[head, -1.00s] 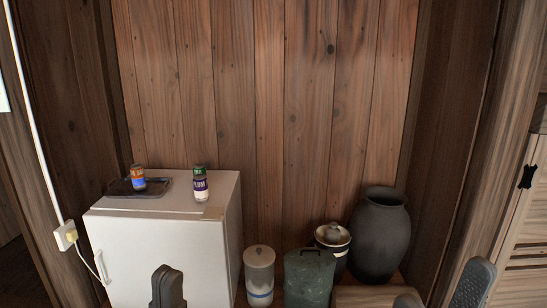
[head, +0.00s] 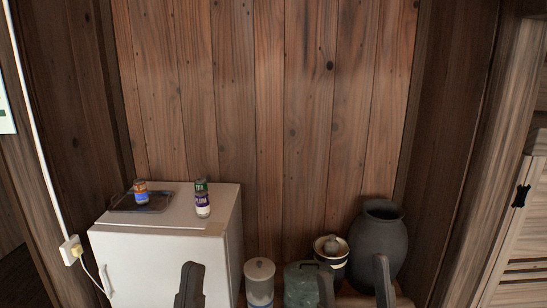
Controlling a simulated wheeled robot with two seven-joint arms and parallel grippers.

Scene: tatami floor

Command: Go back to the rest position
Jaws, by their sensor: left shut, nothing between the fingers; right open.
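My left gripper (head: 189,270) shows at the bottom of the head view, in front of the small white fridge. Its fingers are shut with nothing between them. My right gripper (head: 354,272) is at the bottom right, in front of the jars. Its two fingers are spread apart with nothing held between them. The lower parts of both grippers and the arms are cut off by the bottom edge.
The white fridge (head: 140,262) bears a dark tray (head: 163,203) with an orange-and-blue can (head: 141,192), and a purple-and-white can (head: 202,205) with a green-topped one behind. A pale canister (head: 259,272), green container (head: 300,285), lidded pot (head: 331,248) and dark vase (head: 379,240) stand right.

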